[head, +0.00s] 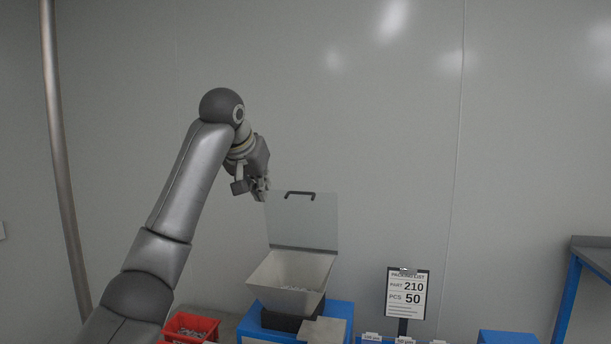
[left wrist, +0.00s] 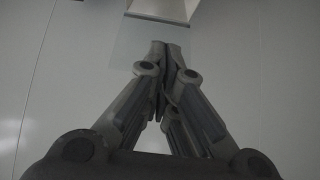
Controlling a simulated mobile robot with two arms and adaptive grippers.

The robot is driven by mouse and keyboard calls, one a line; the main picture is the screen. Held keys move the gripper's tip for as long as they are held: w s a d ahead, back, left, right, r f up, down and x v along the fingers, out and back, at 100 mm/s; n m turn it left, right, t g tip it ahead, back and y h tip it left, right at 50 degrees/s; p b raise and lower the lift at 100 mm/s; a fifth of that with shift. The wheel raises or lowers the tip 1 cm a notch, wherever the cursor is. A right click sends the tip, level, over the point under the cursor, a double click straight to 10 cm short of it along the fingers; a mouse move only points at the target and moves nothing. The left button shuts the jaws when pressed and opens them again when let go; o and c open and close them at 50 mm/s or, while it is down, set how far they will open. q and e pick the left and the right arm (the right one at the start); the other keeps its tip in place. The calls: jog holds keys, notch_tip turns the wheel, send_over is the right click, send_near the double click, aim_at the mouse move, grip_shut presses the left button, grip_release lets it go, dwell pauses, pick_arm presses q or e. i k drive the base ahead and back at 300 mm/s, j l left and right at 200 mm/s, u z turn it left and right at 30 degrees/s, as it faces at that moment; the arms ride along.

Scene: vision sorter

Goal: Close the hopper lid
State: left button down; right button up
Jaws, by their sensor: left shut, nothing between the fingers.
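The hopper (head: 291,272) is a pale, wide-mouthed bin with small parts inside. Its lid (head: 303,223) is a clear, upright panel standing open at the back edge, with a dark handle (head: 300,194) along its top. My left gripper (head: 262,193) is shut and empty, just left of the lid's upper left corner in the head view. In the left wrist view its fingertips (left wrist: 165,50) meet in front of the clear lid (left wrist: 125,45), and the hopper's pale rim (left wrist: 165,8) shows at the top. I cannot tell whether the fingers touch the lid. My right gripper is not in view.
The hopper stands on a blue-framed machine (head: 337,309). A red bin (head: 190,328) with parts is at its left. A packing list sign (head: 407,293) reading part 210, pcs 50 stands to the right. A blue-legged table (head: 590,255) is at the far right. A plain wall is behind.

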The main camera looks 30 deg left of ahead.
aim_at(328, 251)
jog(key=i+j, duration=0.2)
jog(key=i, duration=0.35)
jog(key=i+j, duration=0.2)
jog(key=i, duration=0.35)
